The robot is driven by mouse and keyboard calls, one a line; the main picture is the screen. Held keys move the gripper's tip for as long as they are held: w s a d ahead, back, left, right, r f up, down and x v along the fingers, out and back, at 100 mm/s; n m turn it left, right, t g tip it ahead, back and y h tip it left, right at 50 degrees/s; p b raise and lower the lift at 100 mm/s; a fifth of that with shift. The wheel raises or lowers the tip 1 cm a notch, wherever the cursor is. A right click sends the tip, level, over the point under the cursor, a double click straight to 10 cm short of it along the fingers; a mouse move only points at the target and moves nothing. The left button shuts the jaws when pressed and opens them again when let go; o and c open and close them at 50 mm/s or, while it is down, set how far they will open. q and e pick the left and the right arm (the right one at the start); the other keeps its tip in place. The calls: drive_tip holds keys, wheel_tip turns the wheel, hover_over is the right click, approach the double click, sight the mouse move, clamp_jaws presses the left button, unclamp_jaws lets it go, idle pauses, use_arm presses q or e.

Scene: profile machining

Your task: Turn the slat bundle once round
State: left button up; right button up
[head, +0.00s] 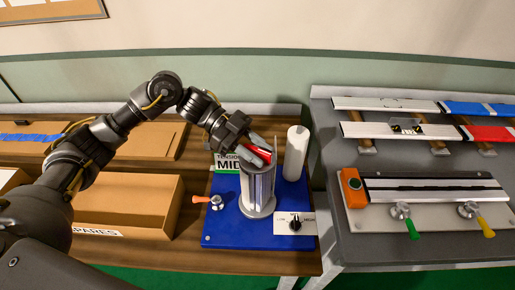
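The slat bundle (258,188) stands upright on a round grey turntable (259,210) on a blue base plate (222,239). It looks like pale grey upright slats. My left gripper (262,151) is at the top of the bundle, reaching in from the upper left. Something red shows between or just under its fingers, and the fingers hide the bundle's top. Whether they are closed on it is not clear. A white roll (297,153) stands upright right behind the bundle. My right gripper is out of view.
A tension sign (228,163) reading MID stands behind the bundle. An orange-handled lever (215,202) and a black knob panel (295,222) flank the turntable. A spares box (125,200) is left. The grey bench (450,253) right holds clamps and slats.

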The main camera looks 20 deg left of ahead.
use_arm(q)
clamp_jaws()
drive_tip(key=shift+f+m+g+b, duration=0.25)
drive_tip(key=shift+m+g+b, duration=0.2)
drive_tip(key=shift+b, duration=0.3)
drive_tip(key=shift+r+m+g+y+b, duration=0.2)
drive_tip(key=shift+m+g+y+b, duration=0.15)
drive_tip(key=shift+g, duration=0.1)
unclamp_jaws()
drive_tip(key=shift+a, duration=0.15)
